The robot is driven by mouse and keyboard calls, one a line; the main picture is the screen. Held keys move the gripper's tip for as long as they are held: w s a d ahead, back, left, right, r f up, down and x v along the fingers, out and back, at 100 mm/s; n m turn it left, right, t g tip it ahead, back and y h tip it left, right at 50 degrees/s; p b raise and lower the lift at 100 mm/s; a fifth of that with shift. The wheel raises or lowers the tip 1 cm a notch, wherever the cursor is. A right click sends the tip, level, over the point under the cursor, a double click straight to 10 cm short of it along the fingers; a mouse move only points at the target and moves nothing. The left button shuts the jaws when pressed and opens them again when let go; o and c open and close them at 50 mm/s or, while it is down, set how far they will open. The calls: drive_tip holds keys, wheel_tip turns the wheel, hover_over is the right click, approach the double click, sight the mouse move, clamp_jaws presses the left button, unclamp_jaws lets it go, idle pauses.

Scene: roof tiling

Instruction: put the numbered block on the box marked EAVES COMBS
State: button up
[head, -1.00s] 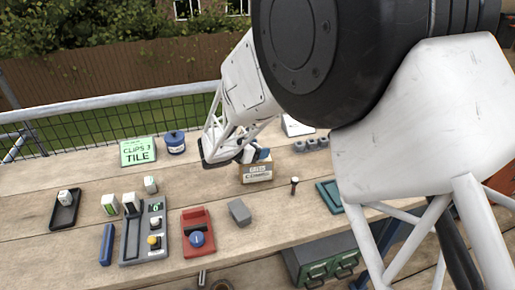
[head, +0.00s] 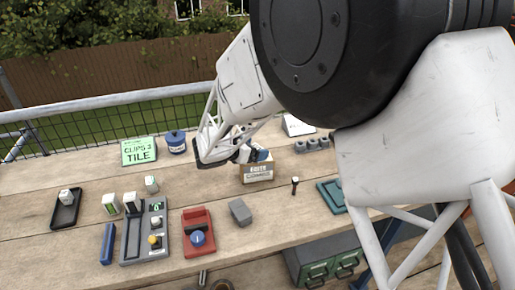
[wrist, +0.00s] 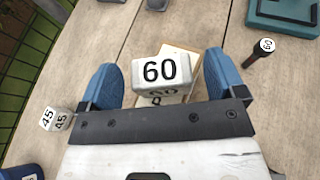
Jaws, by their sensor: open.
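The numbered block (wrist: 161,72) is white with a black 60 and sits between my spread fingers in the wrist view. It appears to rest on the pale top of the box marked EAVES COMBS (wrist: 180,52); the exact contact is hidden. In the head view the cardboard box (head: 257,174) stands on the bench right below my gripper (head: 252,154), its white label facing the camera. My gripper (wrist: 163,85) is open, with one blue finger on each side of the block and gaps visible beside it.
A white block marked 45 (wrist: 55,119) stands to one side on the bench. A peg with a white top (head: 294,185), a grey block (head: 240,212) and a teal tray (head: 331,196) lie near the box. A blue tin (head: 176,143) stands behind, left.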

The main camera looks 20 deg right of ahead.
drive_tip(key=v, duration=1)
drive_tip(key=shift+s, duration=0.1)
idle(0.5)
drive_tip(key=s+d+r+m+g+y, duration=0.2)
drive_tip(key=s+d+r+m, duration=0.25)
drive_tip(key=s, duration=0.25)
drive_tip(key=s+d+r+m+g+y, duration=0.2)
drive_tip(key=s+d+r+m+y, duration=0.15)
drive_tip(key=s+m, duration=0.3)
drive_tip(key=s+r+m+y, duration=0.2)
drive_tip(key=s+m, duration=0.3)
drive_tip(key=s, duration=0.4)
drive_tip(key=s+r+m+t+y, duration=0.1)
drive_tip(key=s+r+m+y, duration=0.2)
drive_tip(key=s, duration=0.7)
drive_tip(key=a+m+y, duration=0.1)
drive_tip(key=m+y, duration=0.1)
drive_tip(key=m, duration=0.1)
drive_tip(key=shift+r+m+t, duration=0.2)
drive_tip(key=shift+m+t, duration=0.1)
